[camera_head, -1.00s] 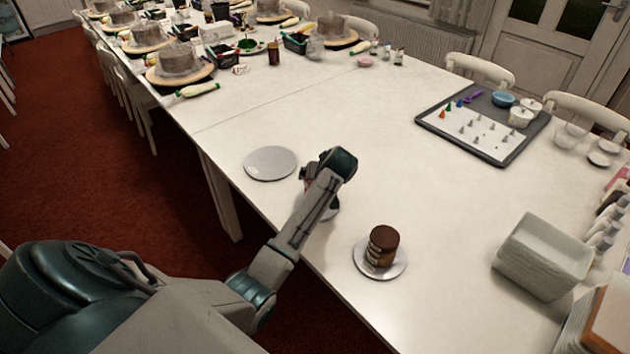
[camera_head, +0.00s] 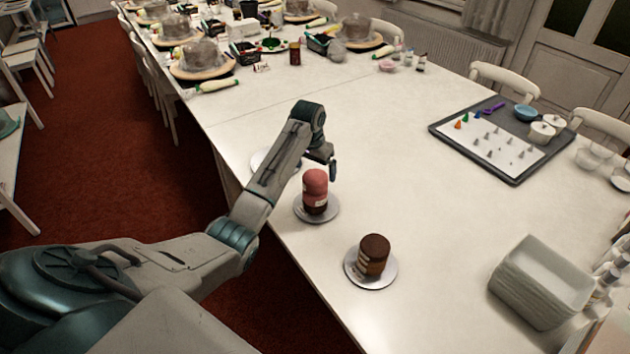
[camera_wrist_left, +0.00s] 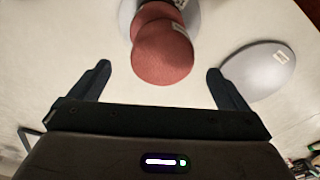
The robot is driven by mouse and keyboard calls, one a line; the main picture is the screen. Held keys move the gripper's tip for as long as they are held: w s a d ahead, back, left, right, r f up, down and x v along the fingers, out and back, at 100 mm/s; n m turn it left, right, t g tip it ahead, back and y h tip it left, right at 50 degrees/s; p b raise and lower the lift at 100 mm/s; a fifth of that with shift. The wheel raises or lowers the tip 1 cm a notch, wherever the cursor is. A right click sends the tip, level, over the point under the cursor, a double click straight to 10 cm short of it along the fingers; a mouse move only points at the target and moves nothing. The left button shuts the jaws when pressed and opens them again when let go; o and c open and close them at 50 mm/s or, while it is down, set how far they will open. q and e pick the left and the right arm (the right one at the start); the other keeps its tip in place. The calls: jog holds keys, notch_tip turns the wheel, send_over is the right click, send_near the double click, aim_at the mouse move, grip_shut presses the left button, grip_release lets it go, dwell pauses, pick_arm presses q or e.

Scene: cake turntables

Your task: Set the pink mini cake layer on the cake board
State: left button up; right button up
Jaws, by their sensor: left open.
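The pink mini cake layer (camera_head: 315,180) sits at the top of a small stack with a dark brown layer at its base, upright on a round silver board (camera_head: 330,214). In the left wrist view the pink layer (camera_wrist_left: 162,55) lies just beyond and between the fingers, with more pink behind it. My left gripper (camera_head: 329,168) is open and empty, just behind the stack and apart from it; its spread fingers show in the left wrist view (camera_wrist_left: 158,72). An empty round silver board (camera_head: 260,160) is partly hidden by my left arm; it shows whole in the left wrist view (camera_wrist_left: 258,70).
A chocolate stack (camera_head: 374,254) stands on another silver board (camera_head: 371,282) nearer the front. The table's middle is clear.

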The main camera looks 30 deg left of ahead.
aim_at(315, 177)
pick_arm(q)
jog(key=f, duration=0.1)
jog(key=f+p, duration=0.1)
jog(key=f, duration=0.2)
jog(key=shift+w+a+f+p, duration=0.15)
jog(key=shift+w+f+p, duration=0.05)
jog(key=shift+w+p, duration=0.15)
jog(key=shift+f, duration=0.3)
jog(key=c, duration=0.9)
jog(key=shift+r, duration=0.1)
jog(key=shift+c, duration=1.2)
pick_arm(e)
jog(key=shift+w+r, duration=0.3)
jog(key=shift+r, duration=0.65)
